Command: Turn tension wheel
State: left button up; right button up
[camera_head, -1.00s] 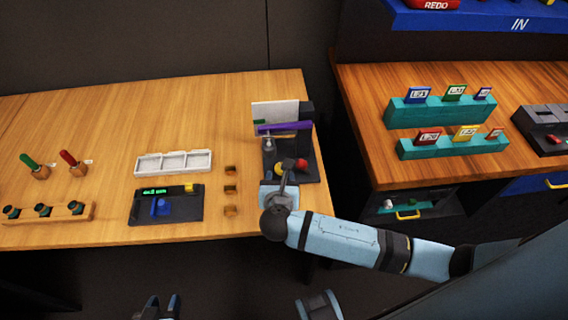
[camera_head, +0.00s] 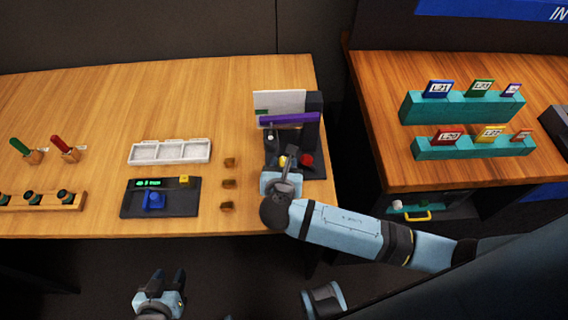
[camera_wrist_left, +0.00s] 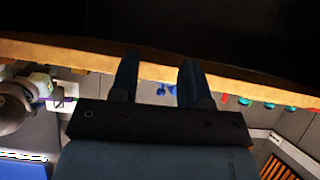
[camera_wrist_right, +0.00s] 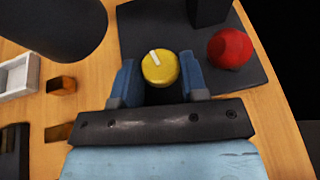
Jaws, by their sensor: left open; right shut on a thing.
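The tension wheel looks to be the yellow round knob (camera_wrist_right: 160,67) with a white mark on its top, pointing up and slightly left in the right wrist view. It stands on a dark panel (camera_wrist_right: 150,22) and is partly visible in the head view (camera_head: 283,161). My right gripper (camera_wrist_right: 160,75) has a finger on either side of the yellow knob and is shut on it. My left gripper (camera_head: 168,281) is open and empty, low in front of the table. Its two spread fingers show in the left wrist view (camera_wrist_left: 158,75).
A red ball-like knob (camera_wrist_right: 230,47) sits right of the yellow one. A purple bar (camera_head: 289,118) and a white board (camera_head: 279,102) stand behind. Small wooden blocks (camera_head: 228,183), a white tray (camera_head: 170,151) and a dark console (camera_head: 133,205) lie to the left.

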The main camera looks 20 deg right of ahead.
jog(key=c, duration=0.4)
jog(key=shift+o, duration=0.2)
jog(key=m+h+p, duration=0.1)
jog(key=p, duration=0.2)
jog(key=m+g+h+p, duration=0.1)
jog(key=p, duration=0.1)
jog(key=shift+w+a+r+m+g+h+p, duration=0.2)
jog(key=shift+r+m+g+h+p, duration=0.1)
jog(key=shift+r+m+h+p, duration=0.1)
jog(key=shift+f+m+g+h+p, duration=0.2)
jog(key=shift+m+g+h+p, duration=0.2)
jog(key=shift+m+h+p, duration=0.2)
jog(key=shift+f, duration=0.15)
jog(key=o, duration=0.6)
